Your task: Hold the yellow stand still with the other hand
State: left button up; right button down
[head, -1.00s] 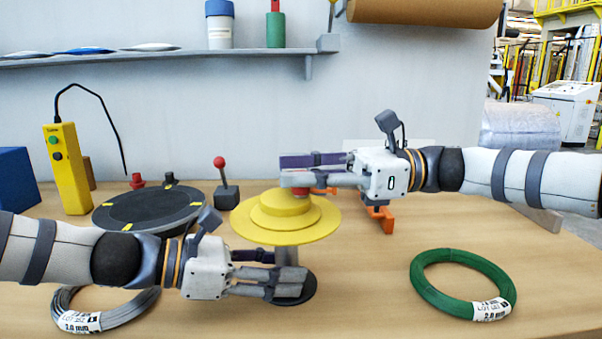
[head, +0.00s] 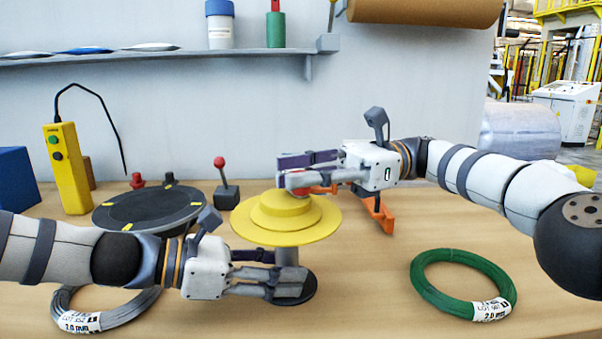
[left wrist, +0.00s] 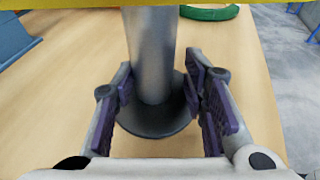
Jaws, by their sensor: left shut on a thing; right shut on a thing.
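The yellow stand (head: 285,228) has stepped yellow discs on a grey metal post, which also shows in the left wrist view (left wrist: 152,60), above a round dark base (left wrist: 158,122). It stands upright on the table. My left gripper (head: 290,283) is shut around the post, below the discs and just above the base. Its fingers (left wrist: 165,100) are on both sides of the post. My right gripper (head: 288,180) is at the top centre of the stand, shut on the red knob there. The fingers hide most of that knob.
A green wire coil (head: 428,293) lies at right, and a grey coil (head: 105,318) lies partly under my left arm. A black turntable (head: 130,212) and a red-topped lever (head: 227,195) are at left. The front middle is clear.

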jog(key=shift+a+f, duration=0.1)
jog(key=shift+f, duration=0.1)
jog(key=c, duration=1.4)
grip_release()
jog(key=shift+w+r+m+t, duration=0.1)
jog(key=shift+w+m+t, duration=0.05)
jog(key=shift+m+t, duration=0.15)
